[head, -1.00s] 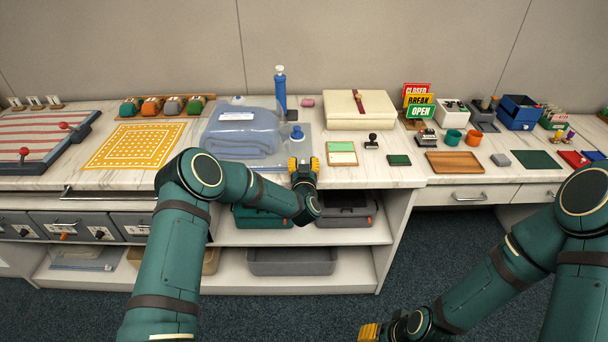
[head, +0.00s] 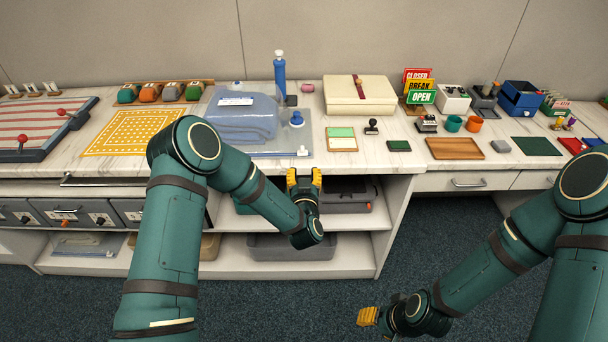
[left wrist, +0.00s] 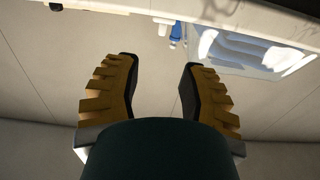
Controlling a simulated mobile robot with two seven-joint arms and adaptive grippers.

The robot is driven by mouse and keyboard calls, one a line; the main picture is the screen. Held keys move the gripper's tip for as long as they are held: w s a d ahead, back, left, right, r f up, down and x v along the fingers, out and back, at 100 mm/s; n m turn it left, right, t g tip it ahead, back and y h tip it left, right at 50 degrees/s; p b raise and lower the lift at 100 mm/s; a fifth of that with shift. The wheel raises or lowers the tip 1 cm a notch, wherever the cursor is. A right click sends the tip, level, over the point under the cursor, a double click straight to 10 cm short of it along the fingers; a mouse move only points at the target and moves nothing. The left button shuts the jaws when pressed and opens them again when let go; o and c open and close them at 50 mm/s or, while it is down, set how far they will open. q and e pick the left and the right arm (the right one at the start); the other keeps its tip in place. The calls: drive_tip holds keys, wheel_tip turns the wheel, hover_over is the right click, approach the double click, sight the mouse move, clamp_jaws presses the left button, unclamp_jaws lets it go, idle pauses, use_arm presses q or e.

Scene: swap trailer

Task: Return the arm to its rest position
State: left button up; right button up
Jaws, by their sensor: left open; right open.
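My left gripper (head: 304,180) is open and empty in the head view, just in front of the counter's front edge and above the lower shelf. Its yellow fingers stand apart in the left wrist view (left wrist: 160,90), with nothing between them. My right gripper (head: 368,316) is low at the bottom of the head view, over the carpet, clear of the furniture and holding nothing visible. A clear bag with folded blue cloth (head: 240,117) lies flat on the counter (head: 365,172) behind the left gripper. It also shows in the left wrist view (left wrist: 250,50).
Below are open shelves with a grey bin (head: 290,247). The carpet (head: 270,310) in front is free.

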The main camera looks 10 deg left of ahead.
use_arm(q)
drive_tip(key=s+d+f+m+g+h, duration=0.1)
drive_tip(key=s+d+f+g+h, duration=0.1)
drive_tip(key=s+f+g+h, duration=0.3)
drive_tip(key=s+d+f+m+g+h, duration=0.1)
drive_tip(key=s+d+f+g+h, duration=0.15)
drive_tip(key=s+f, duration=0.45)
drive_tip(key=s+f+n+g, duration=0.1)
drive_tip(key=s+g, duration=0.7)
drive_tip(key=s, duration=1.1)
drive_tip(key=shift+f, duration=0.85)
